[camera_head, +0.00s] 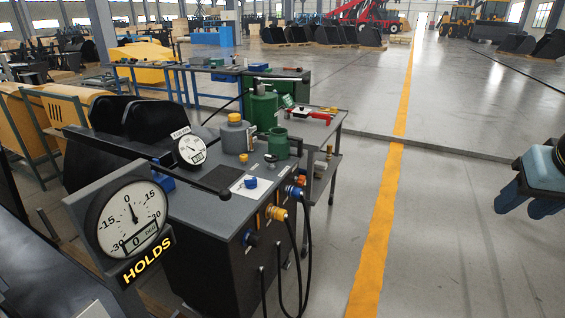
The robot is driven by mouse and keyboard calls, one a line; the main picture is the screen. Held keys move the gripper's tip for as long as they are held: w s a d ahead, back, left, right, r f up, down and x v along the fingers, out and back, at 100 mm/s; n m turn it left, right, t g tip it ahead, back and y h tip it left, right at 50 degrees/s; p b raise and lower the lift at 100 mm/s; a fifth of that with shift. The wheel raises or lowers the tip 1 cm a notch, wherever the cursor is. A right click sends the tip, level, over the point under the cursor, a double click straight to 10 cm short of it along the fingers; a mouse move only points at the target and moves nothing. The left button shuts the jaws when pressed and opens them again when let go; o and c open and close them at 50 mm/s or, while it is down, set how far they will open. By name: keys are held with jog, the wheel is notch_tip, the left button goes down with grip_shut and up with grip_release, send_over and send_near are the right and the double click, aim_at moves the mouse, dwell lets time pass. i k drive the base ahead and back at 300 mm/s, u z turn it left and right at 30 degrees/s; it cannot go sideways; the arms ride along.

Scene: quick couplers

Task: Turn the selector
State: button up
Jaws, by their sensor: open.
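A smaller round gauge (191,150) stands behind the bar. My gripper (527,203), blue-grey, is at the right edge, open and empty, well apart from the bench. Part of it is cut off.
Yellow and blue couplers (278,213) with hanging black hoses stick out of the bench's right side. A grey cylinder (235,135) and a green one (278,143) stand on top. A small table (322,130) with tools stands behind. The floor right of the bench is clear.

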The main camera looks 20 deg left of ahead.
aim_at(251, 182)
jog(key=u, duration=0.3)
jog(key=i, duration=1.05)
jog(key=u, duration=0.75)
jog(key=k, duration=0.7)
jog(key=u, duration=0.25)
jog(key=i, duration=0.75)
jog(key=z, duration=0.1)
